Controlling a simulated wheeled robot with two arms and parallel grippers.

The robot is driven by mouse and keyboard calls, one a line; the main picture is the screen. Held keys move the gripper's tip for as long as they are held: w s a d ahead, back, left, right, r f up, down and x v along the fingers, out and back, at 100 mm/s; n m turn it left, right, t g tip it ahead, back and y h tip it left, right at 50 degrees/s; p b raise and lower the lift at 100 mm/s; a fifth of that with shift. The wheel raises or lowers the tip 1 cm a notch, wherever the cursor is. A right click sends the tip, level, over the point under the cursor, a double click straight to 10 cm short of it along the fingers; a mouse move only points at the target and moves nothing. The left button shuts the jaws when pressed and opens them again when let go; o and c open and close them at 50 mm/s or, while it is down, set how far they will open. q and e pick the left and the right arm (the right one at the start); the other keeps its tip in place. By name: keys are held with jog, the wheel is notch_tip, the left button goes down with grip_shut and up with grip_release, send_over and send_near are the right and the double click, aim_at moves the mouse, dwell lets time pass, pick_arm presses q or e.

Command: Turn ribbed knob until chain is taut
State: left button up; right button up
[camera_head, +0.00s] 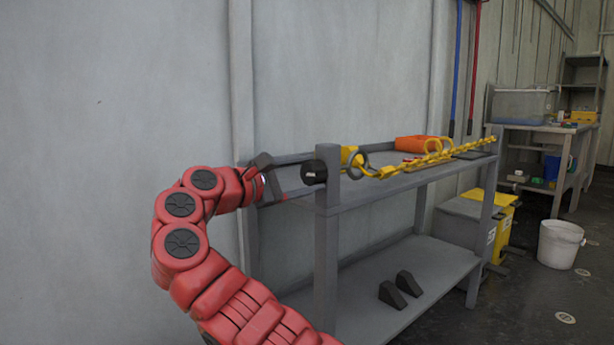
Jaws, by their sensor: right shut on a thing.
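The black ribbed knob (313,172) sits at the near left end of the grey bench, beside the corner post. My right gripper (303,173) reaches it from the left and is shut on it. The yellow chain (408,166) runs from a yellow part (349,156) by the post, along the bench's front edge, to the far right post. It looks nearly straight, with a slight dip; I cannot tell how taut it is. A large grey ring (357,163) hangs near its left end. My left gripper is out of view.
The grey bench (420,178) has an orange item (417,143) on top and two black wedges (400,288) on its lower shelf. A white bucket (560,244) and a yellow bin (503,225) stand at right. The wall is close behind my arm.

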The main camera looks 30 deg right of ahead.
grip_shut()
jog(key=shift+f+m+b, duration=0.15)
jog(key=shift+m+b, duration=0.15)
jog(key=shift+m, duration=0.1)
jog(key=m+b, duration=0.1)
jog(key=m, duration=0.3)
jog(key=shift+f+b, duration=0.15)
jog(key=shift+b, duration=0.25)
jog(key=m+b, duration=0.1)
jog(key=m, duration=0.5)
jog(key=shift+b, duration=0.4)
jog(key=m, duration=0.4)
jog(key=shift+r, duration=0.25)
